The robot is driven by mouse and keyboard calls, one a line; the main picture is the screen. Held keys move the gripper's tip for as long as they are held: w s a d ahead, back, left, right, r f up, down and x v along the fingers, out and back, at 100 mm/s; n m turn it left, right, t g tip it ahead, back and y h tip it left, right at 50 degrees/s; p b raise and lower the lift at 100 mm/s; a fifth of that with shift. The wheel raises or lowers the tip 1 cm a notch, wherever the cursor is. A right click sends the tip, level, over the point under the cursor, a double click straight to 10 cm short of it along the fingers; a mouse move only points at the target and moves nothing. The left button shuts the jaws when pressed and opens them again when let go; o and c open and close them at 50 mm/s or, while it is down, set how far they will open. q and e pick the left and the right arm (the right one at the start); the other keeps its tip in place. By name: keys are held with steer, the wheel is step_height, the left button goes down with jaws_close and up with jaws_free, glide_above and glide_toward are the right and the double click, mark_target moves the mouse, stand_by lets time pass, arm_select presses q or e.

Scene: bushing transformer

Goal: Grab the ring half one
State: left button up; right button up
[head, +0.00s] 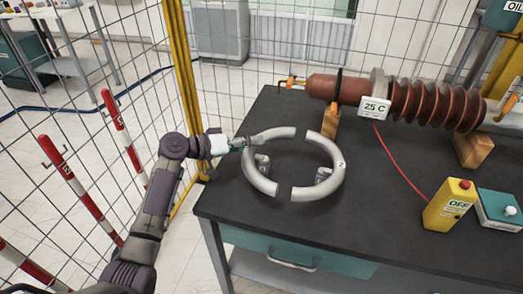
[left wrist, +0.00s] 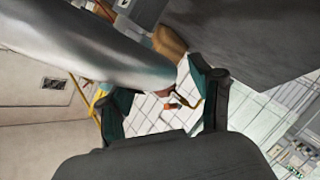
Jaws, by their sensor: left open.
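The left ring half (head: 257,181), a thick pale grey half-circle tube, lies on the dark table. I take it as ring half one, since the right ring half (head: 339,165) bears a mark that looks like "2". Gaps separate their ends. My left gripper (head: 243,143) is at the upper left of the left ring half. In the left wrist view, the grey tube (left wrist: 95,48) runs large across the top, close to the spread fingers of my left gripper (left wrist: 160,88). The gripper is open; whether it touches the tube is unclear. My right gripper is not in view.
The dark table (head: 375,235) also bears a brown ribbed bushing (head: 430,102) on wooden blocks, a "25 C" display (head: 374,108), a red cable and a yellow "OFF" box (head: 449,205). A wire fence with a yellow post (head: 183,75) stands close to my left arm.

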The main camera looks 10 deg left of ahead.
arm_select(q)
steer(key=x, duration=0.2)
steer(key=shift+w+d, duration=0.2)
steer(key=shift+d, duration=0.05)
steer(key=shift+a, duration=0.1)
steer(key=shift+f, duration=0.1)
jaws_close()
